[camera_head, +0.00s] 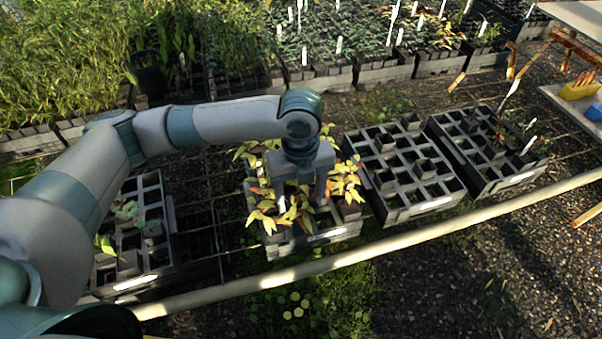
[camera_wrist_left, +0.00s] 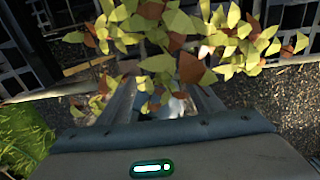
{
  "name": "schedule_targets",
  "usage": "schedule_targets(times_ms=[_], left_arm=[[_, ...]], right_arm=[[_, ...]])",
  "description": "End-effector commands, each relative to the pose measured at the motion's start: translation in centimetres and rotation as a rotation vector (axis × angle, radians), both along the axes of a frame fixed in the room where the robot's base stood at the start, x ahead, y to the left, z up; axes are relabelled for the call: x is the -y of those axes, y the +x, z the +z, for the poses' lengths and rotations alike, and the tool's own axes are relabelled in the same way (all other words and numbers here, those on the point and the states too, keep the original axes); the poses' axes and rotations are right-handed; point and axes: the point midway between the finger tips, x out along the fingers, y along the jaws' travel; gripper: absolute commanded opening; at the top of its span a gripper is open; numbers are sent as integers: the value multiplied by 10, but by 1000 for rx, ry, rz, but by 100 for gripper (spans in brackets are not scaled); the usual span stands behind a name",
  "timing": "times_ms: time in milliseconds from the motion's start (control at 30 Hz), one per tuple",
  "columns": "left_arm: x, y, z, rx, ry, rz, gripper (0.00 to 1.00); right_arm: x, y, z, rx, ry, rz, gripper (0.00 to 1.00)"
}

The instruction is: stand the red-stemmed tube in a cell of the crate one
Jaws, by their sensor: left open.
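My left gripper (camera_head: 295,203) is open and points down among yellow-green and orange leaved plants (camera_head: 345,180) in a crate (camera_head: 315,237) at the middle. In the left wrist view the leaves (camera_wrist_left: 180,35) hang over and between the fingers of my left gripper (camera_wrist_left: 165,100). I cannot tell whether a tube stands between the fingers. No red stem can be made out; leaves and the gripper hide the stems here. A mostly empty celled crate (camera_head: 425,205) stands to the right. My right gripper is not in view.
Another celled crate (camera_head: 510,178) with a few thin plants stands further right. A crate (camera_head: 135,281) with small seedlings is at left, partly behind my arm. A pale rail (camera_head: 400,244) runs along the front. Dense plant trays fill the back.

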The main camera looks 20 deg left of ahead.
Motion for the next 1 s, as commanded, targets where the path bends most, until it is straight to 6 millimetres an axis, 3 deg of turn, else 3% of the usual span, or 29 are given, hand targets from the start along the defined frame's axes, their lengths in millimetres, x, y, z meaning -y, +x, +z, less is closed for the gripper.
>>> schedule_targets(times_ms=[200,400,600,1000], left_arm=[[1,2,43,5,-2,-1,60],[1,2,72,4,-1,0,60],[1,1,85,3,-1,-1,60],[1,1,86,2,-1,-1,60]], right_arm=[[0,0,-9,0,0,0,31],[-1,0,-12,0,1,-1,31],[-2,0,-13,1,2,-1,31],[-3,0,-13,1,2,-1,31]])
